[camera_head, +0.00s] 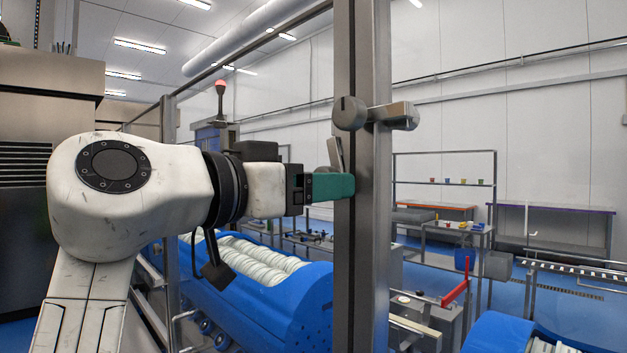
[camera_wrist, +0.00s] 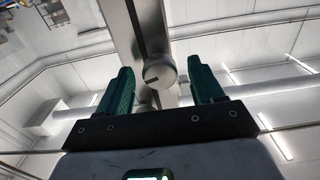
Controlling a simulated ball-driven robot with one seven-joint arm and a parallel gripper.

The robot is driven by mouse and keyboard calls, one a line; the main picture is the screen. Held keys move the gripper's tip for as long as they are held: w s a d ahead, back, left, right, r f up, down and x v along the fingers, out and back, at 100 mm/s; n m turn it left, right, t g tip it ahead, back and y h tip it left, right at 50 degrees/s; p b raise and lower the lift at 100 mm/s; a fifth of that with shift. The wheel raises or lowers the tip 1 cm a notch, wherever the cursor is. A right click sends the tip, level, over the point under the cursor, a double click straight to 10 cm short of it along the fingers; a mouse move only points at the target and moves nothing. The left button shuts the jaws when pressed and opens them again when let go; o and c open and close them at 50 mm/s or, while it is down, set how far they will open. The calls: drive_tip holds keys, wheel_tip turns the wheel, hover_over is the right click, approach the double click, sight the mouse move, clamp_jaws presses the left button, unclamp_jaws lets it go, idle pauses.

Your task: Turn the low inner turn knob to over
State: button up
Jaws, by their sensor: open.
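A grey steel post (camera_head: 361,250) stands upright in front of me. A round grey knob (camera_head: 349,113) sits high on its left face, with a bar-shaped grey part (camera_head: 398,115) on the right. My gripper (camera_head: 350,187) reaches the post lower down, its green fingers at the post's left side. A slim grey piece (camera_head: 335,153) shows just above the fingers; I cannot tell whether it belongs to a low knob. In the wrist view my gripper (camera_wrist: 160,66) is open, and a round knob (camera_wrist: 161,73) with a dark line appears between the fingers. Which knob this is, I cannot tell.
A blue tub (camera_head: 290,305) with white rolls inside stands below and behind my arm. A red lever (camera_head: 456,290) sits on a low unit right of the post. A rack and tables (camera_head: 445,225) stand farther back. Open air lies left of the post's top.

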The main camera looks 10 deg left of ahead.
drive_tip(key=shift+w, duration=0.1)
drive_tip(key=shift+c, duration=0.3)
drive_tip(key=c, duration=1)
drive_tip(key=shift+d+r+n+p, duration=0.1)
drive_tip(key=shift+n+p, duration=6.55)
drive_tip(key=shift+n, duration=0.85)
